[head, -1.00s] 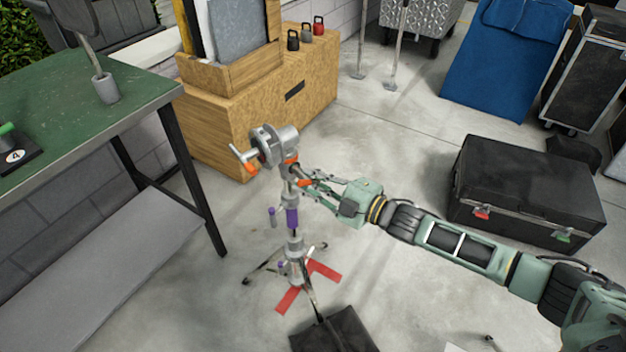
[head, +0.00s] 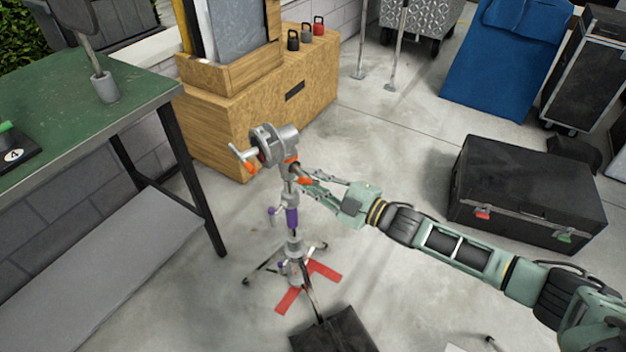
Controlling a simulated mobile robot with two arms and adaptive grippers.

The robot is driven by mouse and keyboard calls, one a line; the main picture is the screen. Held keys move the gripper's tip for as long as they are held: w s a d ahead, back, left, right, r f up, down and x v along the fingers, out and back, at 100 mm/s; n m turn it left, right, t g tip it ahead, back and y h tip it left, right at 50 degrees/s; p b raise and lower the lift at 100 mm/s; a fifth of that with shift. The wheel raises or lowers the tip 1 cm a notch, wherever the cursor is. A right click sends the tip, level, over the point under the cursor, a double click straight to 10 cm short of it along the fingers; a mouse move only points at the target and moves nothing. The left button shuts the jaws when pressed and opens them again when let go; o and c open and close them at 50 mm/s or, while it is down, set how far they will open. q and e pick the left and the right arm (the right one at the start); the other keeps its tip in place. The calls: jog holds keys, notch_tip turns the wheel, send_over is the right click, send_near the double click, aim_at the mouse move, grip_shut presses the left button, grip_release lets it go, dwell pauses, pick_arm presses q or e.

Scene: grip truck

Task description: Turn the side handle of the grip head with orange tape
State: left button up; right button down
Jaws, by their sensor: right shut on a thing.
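The grip head (head: 272,146) is a grey metal clamp on top of an upright stand (head: 293,245). Orange tape (head: 291,160) shows at its neck, and an orange-tipped T-handle (head: 245,157) sticks out on its left. My right gripper (head: 302,177) reaches in from the right, just below the head. It is shut on the side handle, whose orange part shows between and beside the fingers; the fingers hide much of it. Purple tape (head: 292,217) marks the stand lower down. My left gripper is not in view.
A green-topped table (head: 80,110) stands on the left. A wooden cabinet (head: 225,120) is behind the stand. A black case (head: 525,190) lies on the right. A dark bag (head: 335,332) rests at the stand's foot, by red floor tape (head: 325,271).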

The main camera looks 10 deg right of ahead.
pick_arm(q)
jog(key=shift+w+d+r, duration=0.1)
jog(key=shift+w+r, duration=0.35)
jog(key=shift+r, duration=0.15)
pick_arm(e)
jog(key=shift+s+a+f+m, duration=0.1)
jog(key=shift+f+m, duration=0.1)
jog(key=shift+m, duration=0.5)
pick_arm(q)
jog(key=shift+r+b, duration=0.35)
pick_arm(e)
jog(key=shift+m+t+y, duration=0.3)
jog(key=shift+m, duration=0.3)
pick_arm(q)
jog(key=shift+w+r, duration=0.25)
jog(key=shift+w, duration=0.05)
pick_arm(e)
jog(key=shift+f+m, duration=0.1)
jog(key=shift+m, duration=0.2)
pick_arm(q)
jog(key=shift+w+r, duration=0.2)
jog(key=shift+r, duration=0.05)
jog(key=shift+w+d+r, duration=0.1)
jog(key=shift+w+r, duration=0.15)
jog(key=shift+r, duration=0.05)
pick_arm(e)
jog(key=shift+m, duration=0.5)
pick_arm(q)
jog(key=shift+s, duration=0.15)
